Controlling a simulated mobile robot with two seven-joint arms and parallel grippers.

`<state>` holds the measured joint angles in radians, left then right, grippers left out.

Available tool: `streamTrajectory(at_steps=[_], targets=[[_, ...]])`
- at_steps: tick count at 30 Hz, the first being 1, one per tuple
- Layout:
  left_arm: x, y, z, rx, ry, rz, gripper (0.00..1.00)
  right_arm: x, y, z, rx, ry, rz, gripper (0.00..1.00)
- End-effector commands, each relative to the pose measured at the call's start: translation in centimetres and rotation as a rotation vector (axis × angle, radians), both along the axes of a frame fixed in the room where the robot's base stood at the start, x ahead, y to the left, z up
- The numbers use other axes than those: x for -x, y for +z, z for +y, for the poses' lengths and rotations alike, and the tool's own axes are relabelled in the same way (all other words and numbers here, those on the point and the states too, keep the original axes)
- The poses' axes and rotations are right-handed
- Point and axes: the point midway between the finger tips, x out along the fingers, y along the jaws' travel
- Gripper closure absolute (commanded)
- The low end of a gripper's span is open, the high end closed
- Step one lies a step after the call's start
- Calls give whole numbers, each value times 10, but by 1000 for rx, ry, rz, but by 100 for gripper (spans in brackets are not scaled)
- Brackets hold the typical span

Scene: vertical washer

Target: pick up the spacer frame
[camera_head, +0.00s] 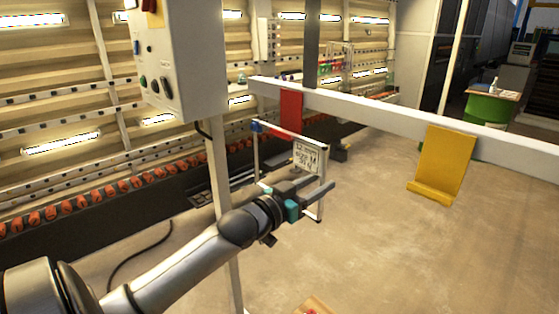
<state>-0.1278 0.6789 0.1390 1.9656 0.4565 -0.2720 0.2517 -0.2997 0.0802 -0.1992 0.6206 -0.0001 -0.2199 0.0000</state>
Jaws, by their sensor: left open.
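The spacer frame (290,134) is a thin, pale rectangular frame standing upright near the middle of the head view. A white card with printed numbers (306,157) shows at its upper right. My left gripper (318,188) is open, at the lower right part of the frame, with its fingers pointing right. It overlaps the frame in the picture and hides part of its lower side. I cannot tell whether the fingers touch the frame or have it between them. My right gripper is not in view.
A grey control box (180,60) on a post stands at the left. The floor at right is clear.

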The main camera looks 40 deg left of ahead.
Motion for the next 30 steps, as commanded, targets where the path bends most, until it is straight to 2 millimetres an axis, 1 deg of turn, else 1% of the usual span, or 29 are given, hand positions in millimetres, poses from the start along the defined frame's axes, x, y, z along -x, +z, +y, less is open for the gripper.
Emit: streamTrajectory(at_steps=[6,10,15,21,22,23,30], targets=[[-26,2,-8,1,0,-2,55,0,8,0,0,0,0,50],[-37,1,-9,0,1,-1,55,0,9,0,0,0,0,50],[-44,0,-9,-1,0,1,55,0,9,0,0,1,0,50],[-44,0,-9,-1,0,0,55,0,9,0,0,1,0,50],[-44,0,-9,-1,0,0,56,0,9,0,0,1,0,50],[-44,0,-9,-1,0,0,60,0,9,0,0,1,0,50],[-44,0,-9,-1,0,0,86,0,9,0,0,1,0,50]])
